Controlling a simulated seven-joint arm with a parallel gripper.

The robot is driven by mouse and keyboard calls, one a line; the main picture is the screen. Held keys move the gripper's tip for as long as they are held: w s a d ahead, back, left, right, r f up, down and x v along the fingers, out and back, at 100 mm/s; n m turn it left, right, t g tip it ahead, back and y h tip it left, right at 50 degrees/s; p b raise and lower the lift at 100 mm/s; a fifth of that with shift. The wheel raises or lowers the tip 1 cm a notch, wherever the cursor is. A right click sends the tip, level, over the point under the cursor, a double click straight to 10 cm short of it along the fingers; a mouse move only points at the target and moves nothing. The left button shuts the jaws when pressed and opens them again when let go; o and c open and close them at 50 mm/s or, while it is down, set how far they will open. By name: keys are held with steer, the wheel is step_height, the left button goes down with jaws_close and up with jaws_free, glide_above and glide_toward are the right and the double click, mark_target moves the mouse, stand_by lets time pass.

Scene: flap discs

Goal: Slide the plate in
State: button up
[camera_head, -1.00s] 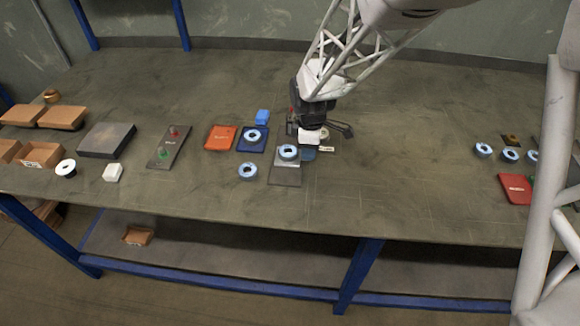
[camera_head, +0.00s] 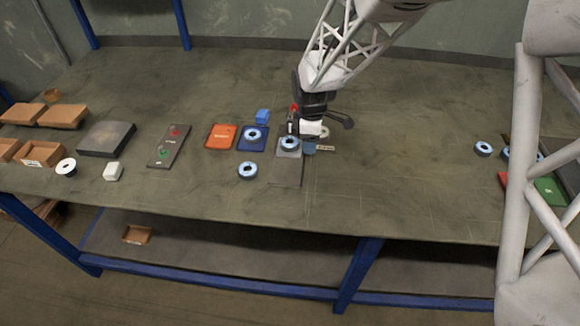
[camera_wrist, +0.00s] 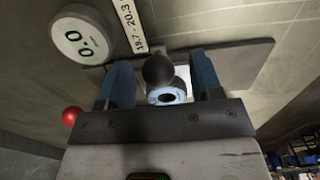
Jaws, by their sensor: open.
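A light grey plate (camera_head: 287,154) bears a blue-rimmed disc (camera_head: 290,143) and lies on a longer dark grey base (camera_head: 286,178). In the wrist view, the disc (camera_wrist: 167,95) shows on a pale plate (camera_wrist: 184,74) above the wider grey base (camera_wrist: 245,62). My gripper (camera_wrist: 163,76) is open, with a blue finger on each side of a black ball knob (camera_wrist: 158,69). Whether the fingers touch the knob cannot be told. In the head view, my gripper (camera_head: 307,143) is at the back right of the disc and partly hides the fixture.
A round gauge reading 0.0 (camera_wrist: 81,36), a label strip reading 19.7 - 20.3 (camera_wrist: 130,25) and a red ball (camera_wrist: 72,116) are close by. A loose disc (camera_head: 247,170) and a blue tray with a disc (camera_head: 242,145) lie left. The table's middle right is clear.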

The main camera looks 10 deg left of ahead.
steer(key=shift+r, duration=4)
